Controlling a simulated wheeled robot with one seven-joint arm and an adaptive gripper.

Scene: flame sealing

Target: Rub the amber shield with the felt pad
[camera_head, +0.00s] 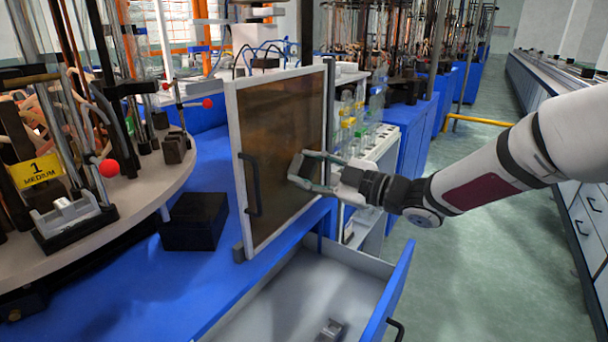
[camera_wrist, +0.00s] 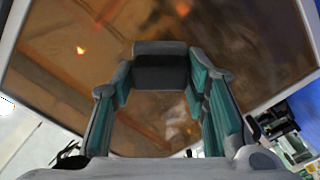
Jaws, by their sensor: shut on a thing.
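The amber shield (camera_head: 283,115) is a brown, see-through panel in a white frame, standing upright on the blue bench with a black handle (camera_head: 251,185) at its left. It also fills most of the wrist view (camera_wrist: 60,65), with smudges and reflections on it. My gripper (camera_head: 299,168) is at the right half of the shield's face, at mid-height or a little below. In the wrist view, my gripper (camera_wrist: 160,85) is shut on the dark grey felt pad (camera_wrist: 160,66). The pad is at or very close to the panel; I cannot tell whether it touches.
An open drawer (camera_head: 290,300) juts out below the shield, with a small grey piece (camera_head: 331,329) inside. A black block (camera_head: 194,221) sits on the bench at left. A round turntable (camera_head: 140,190) with apparatus stands further left. Open floor (camera_head: 480,260) lies at right.

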